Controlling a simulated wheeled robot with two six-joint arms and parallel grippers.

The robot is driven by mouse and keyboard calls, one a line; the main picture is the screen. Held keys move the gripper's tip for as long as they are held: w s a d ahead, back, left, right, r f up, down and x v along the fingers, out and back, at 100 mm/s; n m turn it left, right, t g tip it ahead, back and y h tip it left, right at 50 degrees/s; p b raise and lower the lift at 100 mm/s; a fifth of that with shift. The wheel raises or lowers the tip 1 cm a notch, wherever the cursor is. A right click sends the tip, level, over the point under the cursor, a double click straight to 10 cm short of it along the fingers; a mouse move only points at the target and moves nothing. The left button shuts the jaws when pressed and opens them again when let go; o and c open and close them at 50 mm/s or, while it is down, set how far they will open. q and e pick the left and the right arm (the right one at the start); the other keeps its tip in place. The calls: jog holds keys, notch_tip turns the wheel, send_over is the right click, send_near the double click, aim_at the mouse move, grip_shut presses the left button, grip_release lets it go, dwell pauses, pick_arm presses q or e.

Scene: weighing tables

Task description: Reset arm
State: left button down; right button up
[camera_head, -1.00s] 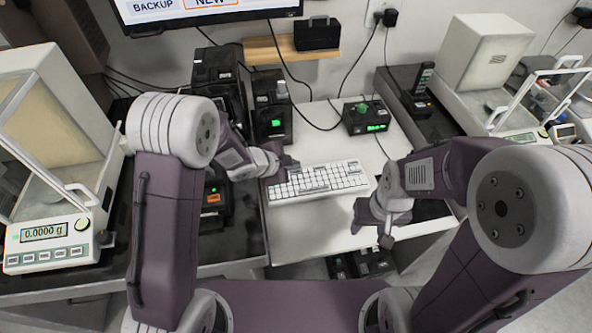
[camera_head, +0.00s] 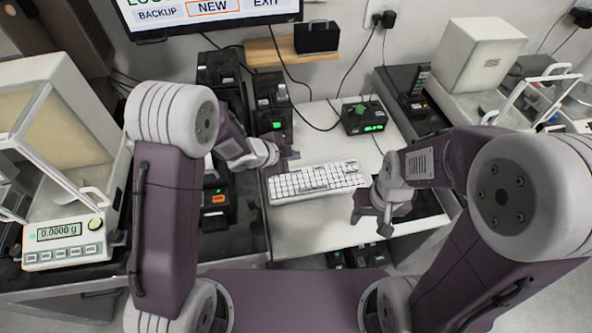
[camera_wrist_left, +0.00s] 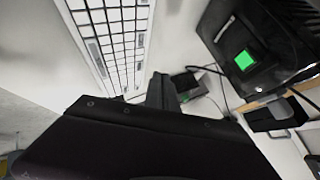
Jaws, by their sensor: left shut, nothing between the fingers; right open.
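My left gripper (camera_head: 286,160) is above the white table, just behind the left end of the white keyboard (camera_head: 316,181). It is shut with nothing in it. In the left wrist view its dark body (camera_wrist_left: 150,140) fills the lower middle, with the keyboard (camera_wrist_left: 112,35) at upper left. My right gripper (camera_head: 384,226) is at the right front of the white table, pointing down and to the right of the keyboard. It is open and empty, and its fingers show only small.
Black devices with green lights stand behind the keyboard, one (camera_head: 272,122) at left and one (camera_head: 364,116) at right. A balance (camera_head: 66,243) reading 0.0000 g stands at far left, another (camera_head: 482,60) at right.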

dwell(0.5)
pick_arm(q)
jog(key=w+a+r+n+t+y+p, duration=0.15)
jog(key=a+r+p, duration=0.3)
jog(key=r, duration=0.75)
jog(key=s+a+n+y, duration=0.1)
jog(key=s+a+n, duration=0.2)
jog(key=s+a, duration=0.1)
jog(key=s+a+n+g+y+p, duration=0.1)
jog(key=s+a+n+y, duration=0.1)
jog(key=s+a+n, duration=0.1)
jog(key=s+a+n+g+y, duration=0.1)
jog(key=s+a+n+y, duration=0.1)
jog(key=s+a+n, duration=0.2)
jog(key=shift+s+a+r+n, duration=0.1)
jog(key=shift+s+a+n, duration=0.1)
jog(key=shift+a+n, duration=0.25)
jog(key=shift+s+a+r+n, duration=0.1)
jog(key=shift+s+a+n, duration=0.1)
jog(key=shift+a, duration=0.45)
jog(key=s+f+n+g, duration=0.4)
jog(key=s+n+g, duration=0.1)
jog(key=s, duration=0.6)
jog(key=shift+s+d+f, duration=0.2)
jog(key=shift+s+d, duration=0.05)
jog(key=shift+d, duration=0.1)
jog(key=shift+h, duration=0.25)
